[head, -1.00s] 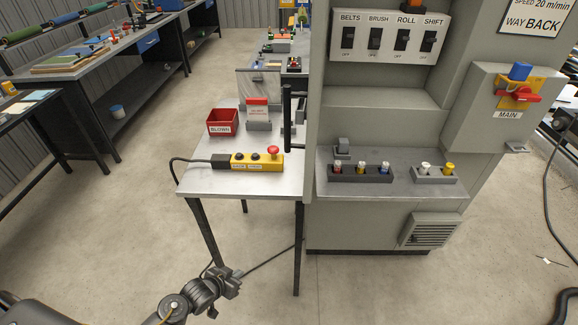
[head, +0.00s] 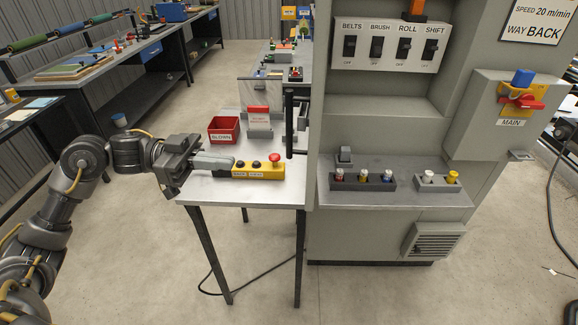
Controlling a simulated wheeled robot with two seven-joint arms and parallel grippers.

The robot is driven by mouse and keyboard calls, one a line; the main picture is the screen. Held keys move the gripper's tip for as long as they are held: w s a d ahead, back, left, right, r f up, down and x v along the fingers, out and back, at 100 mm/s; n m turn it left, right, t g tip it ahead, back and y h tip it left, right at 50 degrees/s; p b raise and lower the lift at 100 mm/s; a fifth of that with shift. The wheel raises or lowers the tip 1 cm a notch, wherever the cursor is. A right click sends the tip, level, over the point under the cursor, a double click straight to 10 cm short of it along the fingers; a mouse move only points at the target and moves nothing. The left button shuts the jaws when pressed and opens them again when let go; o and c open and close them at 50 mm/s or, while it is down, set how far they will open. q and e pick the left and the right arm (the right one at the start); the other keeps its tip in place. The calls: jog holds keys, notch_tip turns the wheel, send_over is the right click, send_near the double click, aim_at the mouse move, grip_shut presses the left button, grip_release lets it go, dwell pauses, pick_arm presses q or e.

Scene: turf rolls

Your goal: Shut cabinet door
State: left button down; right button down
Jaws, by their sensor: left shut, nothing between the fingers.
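The grey cabinet (head: 375,235) stands at the right with its switch panel and shelf exposed. Its door (head: 313,120) appears to stand open towards me at the cabinet's left side, seen nearly edge-on. A black upright bar handle (head: 289,122) sticks out from the door's left face. My left gripper (head: 232,163) is shut and empty over the small table, left of the handle and apart from it. Its fingers point right, close to the yellow button box, and cover its left end. My right gripper is not in view.
The small table (head: 215,191) carries a yellow button box (head: 258,171), a red bin (head: 223,129) and a labelled stand (head: 259,122). The cabinet shelf holds racks of coloured plugs (head: 362,181). Open floor lies in front of the table.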

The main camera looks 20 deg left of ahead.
pick_arm(q)
jog(key=w+d+p, duration=0.2)
jog(key=d+p, duration=0.3)
jog(key=d, duration=0.8)
jog(key=shift+d, duration=0.15)
